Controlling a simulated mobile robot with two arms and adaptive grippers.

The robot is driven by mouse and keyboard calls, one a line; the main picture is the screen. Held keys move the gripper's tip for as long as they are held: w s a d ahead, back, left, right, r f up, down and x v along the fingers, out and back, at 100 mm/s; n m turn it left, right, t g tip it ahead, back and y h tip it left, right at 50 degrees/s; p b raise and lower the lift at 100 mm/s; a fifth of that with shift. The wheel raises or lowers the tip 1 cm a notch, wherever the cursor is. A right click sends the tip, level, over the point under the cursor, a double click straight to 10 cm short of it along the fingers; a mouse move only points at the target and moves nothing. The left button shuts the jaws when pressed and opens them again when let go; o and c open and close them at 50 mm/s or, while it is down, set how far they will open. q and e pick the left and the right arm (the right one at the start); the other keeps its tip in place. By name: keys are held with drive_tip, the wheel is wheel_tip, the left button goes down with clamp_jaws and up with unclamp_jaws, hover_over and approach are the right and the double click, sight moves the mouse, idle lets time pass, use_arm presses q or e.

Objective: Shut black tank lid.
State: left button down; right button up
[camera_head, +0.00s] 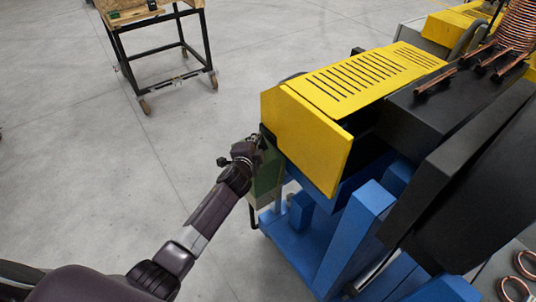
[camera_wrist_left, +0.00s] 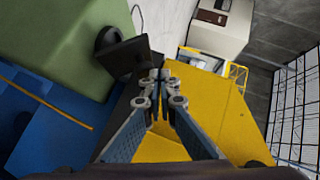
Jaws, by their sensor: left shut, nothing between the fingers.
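A green tank (camera_head: 265,180) stands low at the left end of the yellow-covered machine; it fills the upper left of the left wrist view (camera_wrist_left: 60,45). A flat black plate (camera_wrist_left: 127,54), which looks like the lid, stands out from the tank's side at an angle, with a round black part (camera_wrist_left: 107,38) beside it. My left gripper (camera_head: 259,140) is shut and empty, close to this plate. In the left wrist view its fingertips (camera_wrist_left: 159,76) are beside the plate's lower right edge; I cannot tell whether they touch. My right gripper is out of view.
The yellow slotted cover (camera_head: 365,80) and yellow end panel (camera_head: 310,140) are right beside my left gripper. Blue framework (camera_head: 350,230) and black housings (camera_head: 440,100) stand to the right. A wheeled cart (camera_head: 160,50) stands at the back. The grey floor (camera_head: 110,170) at left is clear.

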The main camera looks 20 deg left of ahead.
use_arm(q)
drive_tip(key=shift+w+a+f+b, duration=0.2)
drive_tip(key=shift+w+a+b, duration=0.1)
drive_tip(key=shift+w+a, duration=0.5)
drive_tip(key=shift+w+a+f+b, duration=0.2)
drive_tip(key=shift+w+a+b, duration=0.05)
drive_tip(key=shift+a, duration=0.2)
drive_tip(key=shift+w+a+f+b, duration=0.15)
drive_tip(key=shift+w+a+b, duration=0.1)
drive_tip(key=shift+a, duration=0.15)
